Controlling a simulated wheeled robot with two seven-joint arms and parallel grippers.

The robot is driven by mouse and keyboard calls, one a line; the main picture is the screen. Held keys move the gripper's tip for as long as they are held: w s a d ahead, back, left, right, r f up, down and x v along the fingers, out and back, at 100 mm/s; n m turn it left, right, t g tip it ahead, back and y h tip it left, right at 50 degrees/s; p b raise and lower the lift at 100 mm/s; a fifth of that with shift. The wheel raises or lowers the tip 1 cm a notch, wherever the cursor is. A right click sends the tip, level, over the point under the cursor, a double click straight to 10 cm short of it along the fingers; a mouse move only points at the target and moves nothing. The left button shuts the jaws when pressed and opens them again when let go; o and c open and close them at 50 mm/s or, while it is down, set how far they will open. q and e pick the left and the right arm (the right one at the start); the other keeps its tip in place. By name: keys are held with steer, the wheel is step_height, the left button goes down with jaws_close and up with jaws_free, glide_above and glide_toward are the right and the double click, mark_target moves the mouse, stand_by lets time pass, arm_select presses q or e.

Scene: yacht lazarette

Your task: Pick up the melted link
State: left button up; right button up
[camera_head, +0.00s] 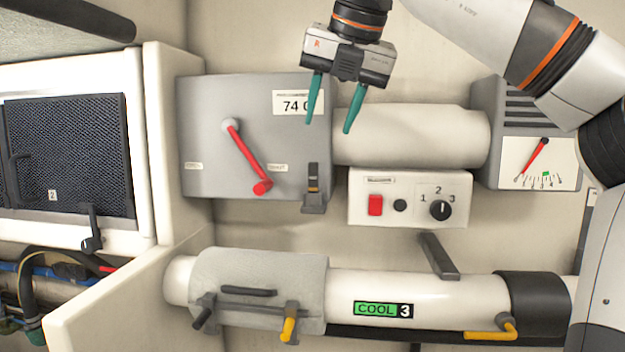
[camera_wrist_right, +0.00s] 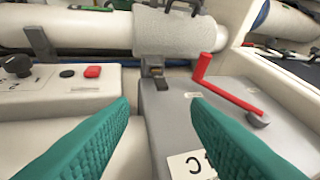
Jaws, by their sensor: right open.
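A small dark clip with a brass-coloured piece (camera_head: 313,184) sits at the lower right corner of the grey box (camera_head: 215,130); this may be the melted link, but it is too small to be sure. It also shows in the right wrist view (camera_wrist_right: 154,72), beyond the fingertips and roughly between them. My right gripper (camera_head: 328,127) is open and empty, with teal fingers pointing down, above the clip and slightly to its right. The fingers also show in the right wrist view (camera_wrist_right: 159,103). My left gripper is out of view.
A red lever (camera_head: 248,157) sticks out from the grey box, left of the clip. A white switch box (camera_head: 410,198) is to the right, below a thick pipe (camera_head: 410,137). Below runs a pipe labelled COOL 3 (camera_head: 440,295) with a grey sleeve (camera_head: 255,275).

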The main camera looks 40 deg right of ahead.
mark_target(318, 162)
steer(key=p+x, duration=0.3)
steer(key=x, duration=0.4)
steer(key=shift+w+f, duration=0.1)
steer(key=shift+w, duration=0.1)
steer(key=shift+p+x, duration=0.55)
steer(key=shift+x, duration=0.45)
steer(key=shift+w+d+f, duration=0.15)
steer(key=shift+f, duration=0.2)
steer(key=shift+r, duration=0.1)
steer(key=c, duration=0.8)
jaws_close()
steer(key=shift+s+d, duration=0.2)
steer(key=shift+s, duration=0.05)
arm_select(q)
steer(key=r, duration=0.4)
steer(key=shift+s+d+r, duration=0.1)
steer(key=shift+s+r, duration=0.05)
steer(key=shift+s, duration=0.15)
arm_select(e)
steer(key=shift+a, duration=0.1)
